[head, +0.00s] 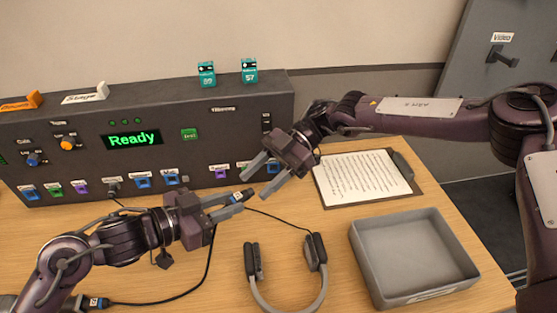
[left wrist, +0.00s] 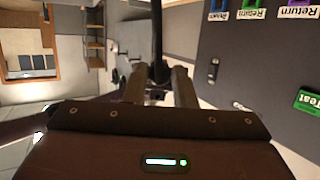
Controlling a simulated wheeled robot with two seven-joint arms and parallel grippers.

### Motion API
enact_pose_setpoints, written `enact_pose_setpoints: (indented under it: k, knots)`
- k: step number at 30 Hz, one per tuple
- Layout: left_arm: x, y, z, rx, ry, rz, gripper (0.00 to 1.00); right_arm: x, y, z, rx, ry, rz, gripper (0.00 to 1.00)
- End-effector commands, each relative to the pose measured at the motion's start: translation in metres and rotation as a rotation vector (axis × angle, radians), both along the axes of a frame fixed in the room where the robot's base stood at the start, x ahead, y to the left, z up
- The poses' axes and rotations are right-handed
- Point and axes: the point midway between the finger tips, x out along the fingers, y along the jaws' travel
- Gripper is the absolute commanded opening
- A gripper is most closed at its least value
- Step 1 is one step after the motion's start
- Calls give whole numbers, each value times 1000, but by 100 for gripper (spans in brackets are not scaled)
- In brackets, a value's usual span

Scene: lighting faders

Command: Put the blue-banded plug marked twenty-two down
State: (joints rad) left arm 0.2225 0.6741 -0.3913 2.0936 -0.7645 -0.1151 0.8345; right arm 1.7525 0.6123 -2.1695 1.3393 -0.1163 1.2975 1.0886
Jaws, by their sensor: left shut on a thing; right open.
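My left gripper (head: 235,203) is shut on a dark plug (head: 246,193) with a small blue and white part, held above the table in front of the console. Its marking is too small to read. In the left wrist view a dark cable or plug body (left wrist: 157,50) rises between the fingers (left wrist: 157,92). My right gripper (head: 257,184) is open and empty, its fingers pointing down-left, close to the held plug. Another plug (head: 97,302) with a blue band lies at the table's lower left; its number is not readable.
The grey console (head: 215,125) with a green "Ready" display (head: 134,139) and a row of coloured sockets stands behind. Headphones (head: 290,300), a grey tray (head: 412,250) and a clipboard (head: 362,178) lie to the right. Black cables cross the wooden table.

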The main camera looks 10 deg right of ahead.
Motion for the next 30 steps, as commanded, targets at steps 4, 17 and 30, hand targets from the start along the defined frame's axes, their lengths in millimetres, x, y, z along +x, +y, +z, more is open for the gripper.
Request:
enact_pose_setpoints:
  k: [4,17,30]
  knots:
    - [0,0,0,0,0,0,0,-9,16,-8,0,0,1,50]
    - [0,0,0,0,0,0,0,-13,25,-12,0,0,-1,50]
    - [0,0,0,-1,0,-1,0,-13,25,-12,1,-1,-1,50]
